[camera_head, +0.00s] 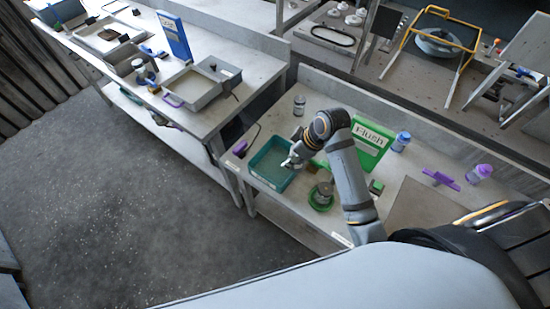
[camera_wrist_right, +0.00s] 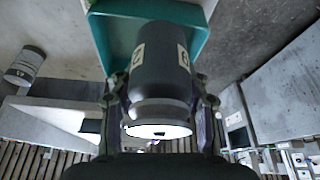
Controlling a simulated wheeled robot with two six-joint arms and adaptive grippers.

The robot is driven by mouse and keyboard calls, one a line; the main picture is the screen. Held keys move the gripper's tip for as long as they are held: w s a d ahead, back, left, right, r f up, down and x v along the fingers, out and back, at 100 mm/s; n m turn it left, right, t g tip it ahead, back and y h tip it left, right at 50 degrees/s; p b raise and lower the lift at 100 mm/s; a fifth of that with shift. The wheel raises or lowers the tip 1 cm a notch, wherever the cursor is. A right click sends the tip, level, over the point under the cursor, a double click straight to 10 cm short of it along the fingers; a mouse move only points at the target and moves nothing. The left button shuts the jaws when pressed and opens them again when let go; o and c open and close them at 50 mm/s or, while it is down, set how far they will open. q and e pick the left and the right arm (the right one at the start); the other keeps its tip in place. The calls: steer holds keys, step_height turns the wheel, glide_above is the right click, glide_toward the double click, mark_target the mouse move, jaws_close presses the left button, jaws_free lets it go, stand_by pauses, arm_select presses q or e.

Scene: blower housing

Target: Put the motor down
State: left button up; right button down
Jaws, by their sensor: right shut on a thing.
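The motor (camera_wrist_right: 160,85) is a dark grey cylinder with pale labels and a bright round end. In the right wrist view it sits between the two fingers of my right gripper (camera_wrist_right: 162,112), which is shut on it. In the head view my right gripper (camera_head: 292,160) is over the right part of a teal tray (camera_head: 262,168), and the motor is mostly hidden there. The teal tray (camera_wrist_right: 112,32) also shows behind the motor in the wrist view. I cannot tell whether the motor touches the tray. My left gripper is not in view.
Another bench (camera_head: 237,88) stands at left.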

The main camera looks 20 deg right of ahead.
steer(key=w+a+f, duration=0.1)
steer(key=w+f, duration=0.1)
steer(key=w+a+f, duration=0.1)
steer(key=w, duration=0.1)
steer(key=w+a+f+p, duration=0.1)
steer(key=w+f, duration=0.1)
steer(key=shift+a+f, duration=0.25)
steer(key=shift+f, duration=0.1)
steer(key=shift+w+f, duration=0.25)
steer(key=shift+f, duration=0.05)
steer(key=shift+w+a+f, duration=0.15)
steer(key=shift+w+f, duration=0.05)
steer(key=shift+f, duration=0.05)
step_height(320, 180, down, 3)
steer(key=shift+w+a+f+p, duration=0.1)
steer(key=shift+p, duration=0.4)
steer(key=shift+f, duration=0.25)
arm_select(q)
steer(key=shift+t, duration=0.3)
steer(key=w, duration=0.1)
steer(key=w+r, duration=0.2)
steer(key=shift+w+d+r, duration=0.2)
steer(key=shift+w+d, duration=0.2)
arm_select(e)
steer(key=c, duration=0.7)
jaws_free()
steer(key=shift+o, duration=0.2)
